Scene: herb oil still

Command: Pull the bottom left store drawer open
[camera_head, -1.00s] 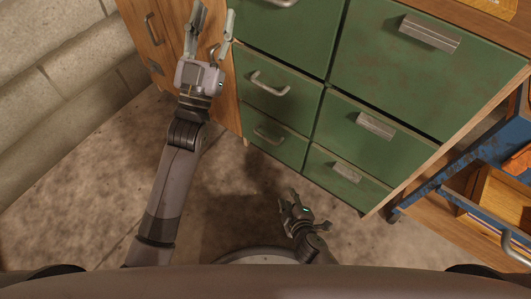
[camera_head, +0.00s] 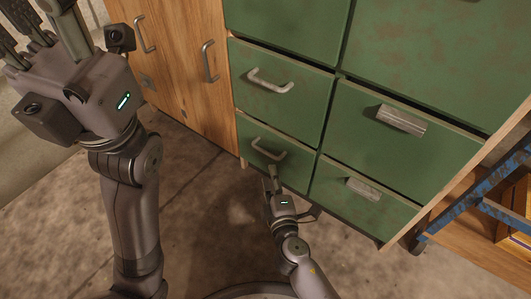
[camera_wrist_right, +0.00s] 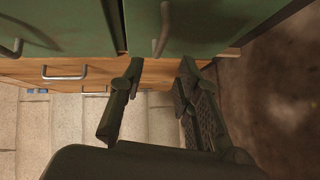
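The bottom left store drawer (camera_head: 248,140) is the lower green drawer in the left column, and it sits closed. Its metal bar handle (camera_head: 263,153) also shows in the right wrist view (camera_wrist_right: 163,30). My right gripper (camera_head: 273,175) is just below and in front of that handle. In the right wrist view my right gripper (camera_wrist_right: 158,75) has its fingers apart and empty, with the handle ahead between them. I cannot see contact. My left gripper (camera_head: 48,22) is raised at the upper left, with its fingers apart and nothing visible between them.
Another green drawer (camera_head: 300,98) is directly above. Drawers with block handles (camera_head: 401,120) are to the right. Wooden doors (camera_head: 180,60) with bar handles stand at the left. A blue metal frame (camera_head: 460,205) is at the right. The floor (camera_head: 215,205) in front is clear.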

